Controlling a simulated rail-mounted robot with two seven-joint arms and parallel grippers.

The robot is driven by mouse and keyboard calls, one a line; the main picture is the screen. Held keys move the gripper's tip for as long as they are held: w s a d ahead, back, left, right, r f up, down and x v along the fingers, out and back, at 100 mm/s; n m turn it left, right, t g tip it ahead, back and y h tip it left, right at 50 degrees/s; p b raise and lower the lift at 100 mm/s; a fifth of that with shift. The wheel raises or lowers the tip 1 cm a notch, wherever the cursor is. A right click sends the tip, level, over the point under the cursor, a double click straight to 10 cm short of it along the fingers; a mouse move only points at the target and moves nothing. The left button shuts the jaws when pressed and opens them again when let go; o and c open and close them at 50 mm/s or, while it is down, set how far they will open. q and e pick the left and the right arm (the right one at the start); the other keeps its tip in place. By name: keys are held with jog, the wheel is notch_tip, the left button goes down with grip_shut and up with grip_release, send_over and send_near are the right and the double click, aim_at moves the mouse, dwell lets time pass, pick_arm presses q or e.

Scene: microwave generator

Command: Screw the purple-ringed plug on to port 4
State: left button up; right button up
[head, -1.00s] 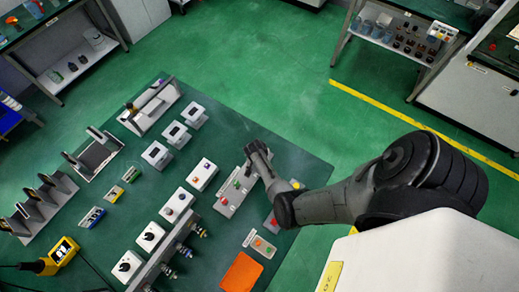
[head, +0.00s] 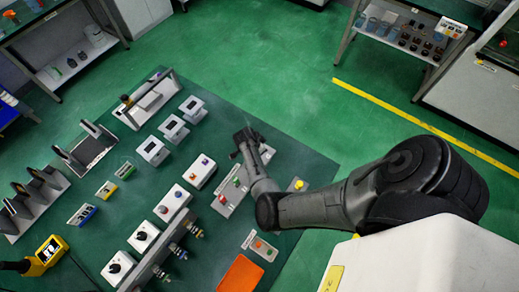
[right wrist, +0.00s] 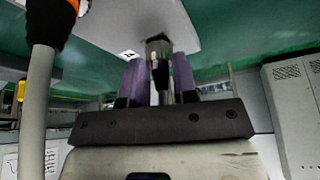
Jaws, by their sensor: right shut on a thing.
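My right gripper (head: 243,142) is over the upper right part of the green mat in the head view, near a pale panel with coloured buttons (head: 234,188). In the right wrist view its two purple-grey fingers (right wrist: 159,82) are shut on a metal cylindrical piece with a dark part (right wrist: 158,50). I cannot make out a purple ring on it. A row of metal connectors (head: 180,250) with coloured parts sits along a rail at the lower middle of the mat. Port 4 cannot be identified by number.
White boxes with knobs (head: 143,236) stand beside the connector rail. An orange sheet (head: 240,274) lies at the front. A yellow meter (head: 47,254) is at the lower left. A grey cable (right wrist: 42,95) hangs left of the gripper in the wrist view. Floor beyond the mat is clear.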

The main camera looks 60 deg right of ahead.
dwell(0.3)
jog(key=o, duration=0.9)
jog(key=shift+o, duration=0.2)
jog(key=p+v, duration=1)
jog(key=v, duration=0.3)
jog(key=shift+r, duration=0.45)
jog(key=shift+w, duration=0.1)
